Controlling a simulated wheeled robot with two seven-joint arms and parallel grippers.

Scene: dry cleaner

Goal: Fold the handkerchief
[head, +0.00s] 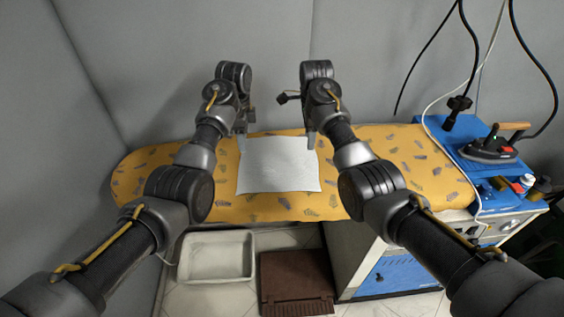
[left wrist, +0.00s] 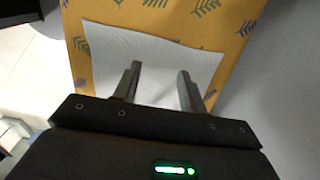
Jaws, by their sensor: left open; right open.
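A white handkerchief (head: 279,165) lies flat and spread out on the yellow patterned ironing board (head: 140,178). My left gripper (head: 241,128) is at the handkerchief's far left corner. In the left wrist view, its two fingers (left wrist: 160,88) are apart over one side of the white handkerchief (left wrist: 150,58), with no cloth visibly pinched between them. My right gripper (head: 310,135) is open at the far right corner of the handkerchief. Its fingertips are small in the head view, and I cannot tell whether they touch the cloth.
An iron (head: 490,147) rests on the blue stand (head: 452,134) at the right, with bottles beside it. Cables hang above it. A white tray (head: 217,257) and a brown mat (head: 296,279) are on the floor below. The board's left end is clear.

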